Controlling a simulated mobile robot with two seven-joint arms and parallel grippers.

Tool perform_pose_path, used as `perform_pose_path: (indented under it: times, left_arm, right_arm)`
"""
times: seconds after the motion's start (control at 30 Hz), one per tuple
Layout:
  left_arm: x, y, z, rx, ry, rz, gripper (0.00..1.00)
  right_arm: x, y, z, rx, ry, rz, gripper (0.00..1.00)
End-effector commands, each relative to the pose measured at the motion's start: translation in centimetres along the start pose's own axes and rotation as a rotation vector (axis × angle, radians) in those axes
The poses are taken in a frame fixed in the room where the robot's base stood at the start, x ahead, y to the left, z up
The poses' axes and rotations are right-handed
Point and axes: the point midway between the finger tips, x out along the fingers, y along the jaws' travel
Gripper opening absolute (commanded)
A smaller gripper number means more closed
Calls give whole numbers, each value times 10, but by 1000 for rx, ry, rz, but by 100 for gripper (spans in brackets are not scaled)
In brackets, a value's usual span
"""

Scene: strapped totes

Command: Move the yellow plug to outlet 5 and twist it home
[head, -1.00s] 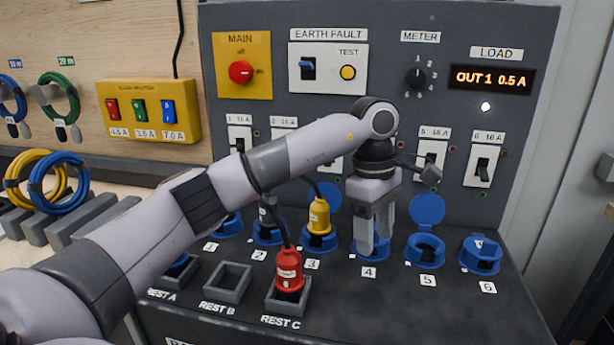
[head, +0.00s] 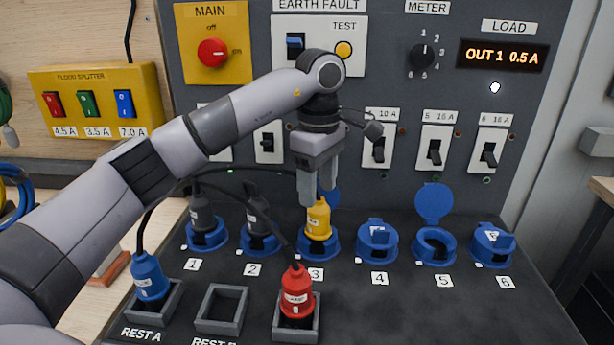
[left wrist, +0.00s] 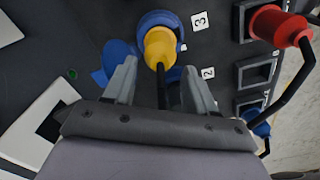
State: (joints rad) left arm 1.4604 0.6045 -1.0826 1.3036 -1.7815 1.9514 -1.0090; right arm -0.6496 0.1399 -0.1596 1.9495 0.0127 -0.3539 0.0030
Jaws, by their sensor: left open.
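The yellow plug (head: 318,219) stands upright in blue outlet 3 (head: 318,246). It also shows in the left wrist view (left wrist: 160,47), with its dark cable running back between my fingers. My left gripper (head: 319,195) is open and points down just above and around the plug's top; I cannot tell whether it touches. In the left wrist view the open fingers (left wrist: 155,85) lie on both sides of the cable. Outlet 5 (head: 434,247) is empty with its blue lid (head: 434,203) raised. My right gripper is not in view.
Outlets 4 (head: 377,243) and 6 (head: 491,246) have lids down. Dark plugs fill outlets 1 (head: 204,237) and 2 (head: 260,241). A red plug (head: 297,292) stands in rest C, a blue plug (head: 150,277) in rest A. Rest B (head: 221,309) is empty. The load display (head: 502,56) reads OUT 1 0.5 A.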

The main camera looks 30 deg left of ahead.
Motion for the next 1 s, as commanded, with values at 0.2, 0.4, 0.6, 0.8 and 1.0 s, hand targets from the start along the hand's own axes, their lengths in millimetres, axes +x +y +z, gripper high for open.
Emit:
perform_pose_path:
  times: [0.2, 0.4, 0.6, 0.8, 1.0]
  left_arm:
    - [8, 0, -1, 0, 3, -2, 56]
    - [36, -1, -1, -1, 3, -4, 56]
    - [61, 0, -1, -1, 3, -2, 56]
    - [71, 0, -1, -1, 2, 0, 56]
    - [71, 0, -1, -1, 2, 0, 56]
  right_arm:
    - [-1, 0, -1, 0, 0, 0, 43]
    - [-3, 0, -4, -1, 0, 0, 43]
    - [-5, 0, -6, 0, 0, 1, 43]
    - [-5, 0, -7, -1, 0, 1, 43]
    - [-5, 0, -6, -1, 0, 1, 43]
